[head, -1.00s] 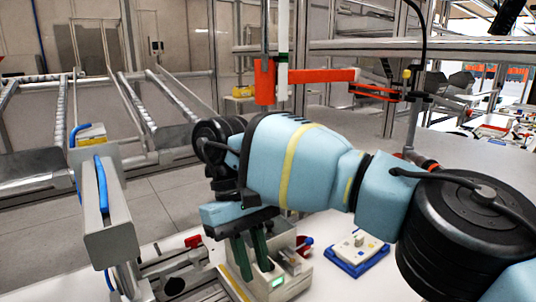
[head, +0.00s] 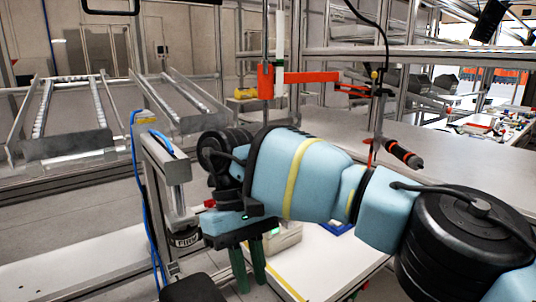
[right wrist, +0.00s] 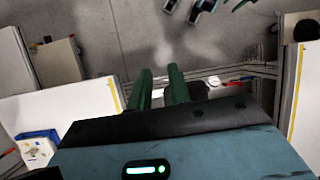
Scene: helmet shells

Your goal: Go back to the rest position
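My right arm reaches across the head view from the right, and its gripper (head: 249,284) hangs down with two dark green fingers. The fingers are parallel with a gap between them and nothing in it. The right wrist view shows the same empty gap between the fingers (right wrist: 160,72), with grey floor beyond the tips. No left arm or left gripper shows in the head view. Small dark and green parts at the top edge of the right wrist view are too cut off to name.
A metal press-like fixture (head: 170,170) stands close left of my right gripper. A white table (head: 320,262) lies behind and right of it. A blue tray (right wrist: 38,150) with a white piece shows in the wrist view. A roller rack (head: 65,135) stands at the back left.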

